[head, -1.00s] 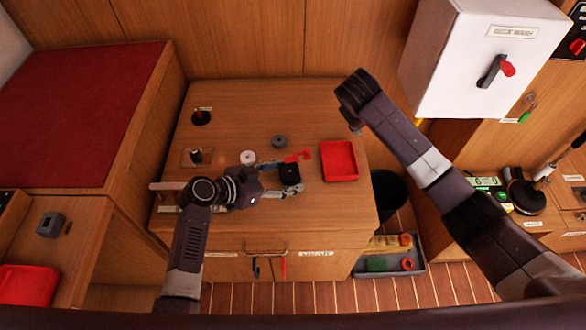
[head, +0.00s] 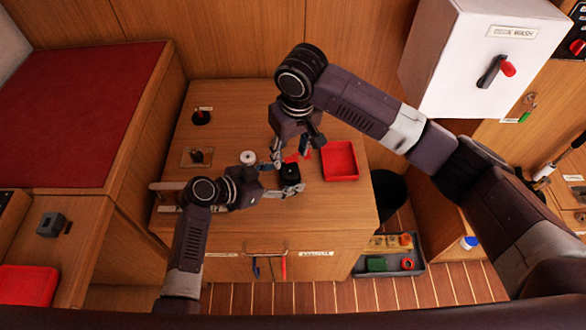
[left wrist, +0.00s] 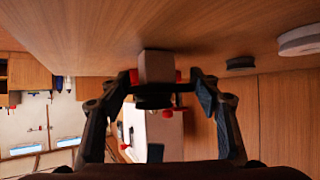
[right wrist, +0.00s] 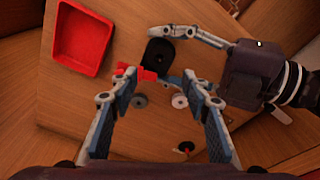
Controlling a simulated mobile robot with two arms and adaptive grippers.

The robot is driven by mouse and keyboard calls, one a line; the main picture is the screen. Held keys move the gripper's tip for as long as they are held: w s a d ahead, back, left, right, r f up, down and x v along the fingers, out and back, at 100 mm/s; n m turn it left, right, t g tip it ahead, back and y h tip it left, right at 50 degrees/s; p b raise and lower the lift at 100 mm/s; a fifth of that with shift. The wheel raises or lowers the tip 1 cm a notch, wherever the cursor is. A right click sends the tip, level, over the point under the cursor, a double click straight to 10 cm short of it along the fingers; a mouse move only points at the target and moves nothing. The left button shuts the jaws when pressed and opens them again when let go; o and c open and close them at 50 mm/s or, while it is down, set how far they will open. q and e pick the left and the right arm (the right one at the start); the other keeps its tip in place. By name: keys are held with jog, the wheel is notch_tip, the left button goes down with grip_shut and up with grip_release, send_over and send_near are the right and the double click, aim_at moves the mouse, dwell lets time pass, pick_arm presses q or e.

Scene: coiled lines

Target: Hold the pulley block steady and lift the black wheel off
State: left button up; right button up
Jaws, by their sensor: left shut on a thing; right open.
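The pulley block (left wrist: 157,66) is a small block on the wooden table, with the black wheel (head: 290,168) on top of it. The black wheel (right wrist: 160,52), with a hole in its middle, also shows in the right wrist view. My left gripper (head: 287,178) is shut on the block, one finger on each side. My right gripper (head: 291,153) hangs just behind the block. In the right wrist view its two fingers (right wrist: 148,92) are wide apart with nothing between them, short of the wheel. A red part (right wrist: 135,72) lies beside the block; its shape is partly hidden.
A red tray (head: 340,162) stands to the right of the block. A red-handled piece (head: 201,117) stands at the back left. The table's back right is clear.

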aim_at(290, 171)
jog(key=shift+f, duration=3.5)
jog(key=c, duration=1)
jog(key=shift+r, duration=0.1)
jog(key=shift+r, duration=2.2)
pick_arm(q)
jog(key=o, duration=0.9)
jog(key=shift+o, duration=0.2)
